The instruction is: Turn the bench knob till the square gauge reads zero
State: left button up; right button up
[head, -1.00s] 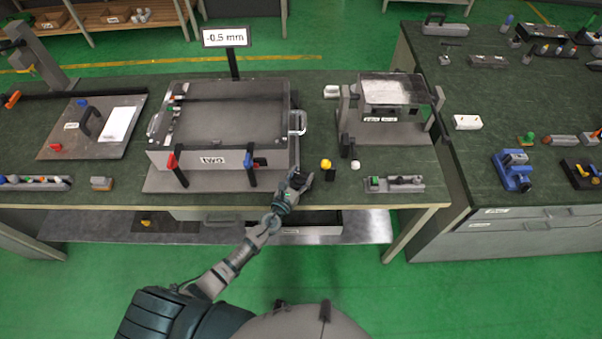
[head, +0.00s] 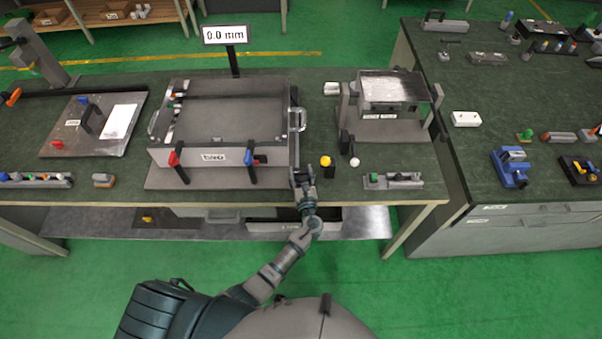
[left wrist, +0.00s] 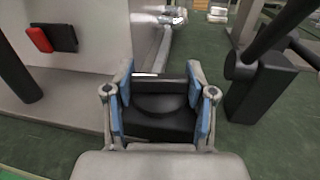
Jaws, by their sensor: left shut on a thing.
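The square gauge (head: 225,35) on its black post reads 0.0 mm. It stands behind the grey box-like device (head: 235,115) on the bench. My left gripper (head: 302,176) is at the front right corner of this device, near the bench's front edge. In the left wrist view its blue-padded fingers (left wrist: 162,104) are shut on the black knob (left wrist: 160,102), one finger on each side. In the head view the knob is mostly hidden by the gripper. My right gripper is not in view.
A yellow button (head: 325,161) and a tilting device (head: 390,92) with a white-ended lever (head: 354,162) stand right of my gripper. Red and blue handles (head: 173,159) on black posts stand at the device's front. A small fixture (head: 393,181) lies near the front edge.

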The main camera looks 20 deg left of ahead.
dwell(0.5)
pick_arm(q)
jog(key=o, duration=1.2)
jog(key=shift+w, duration=0.1)
jog(key=shift+d, duration=0.1)
jog(key=v, duration=1.2)
jog(key=shift+d, duration=0.15)
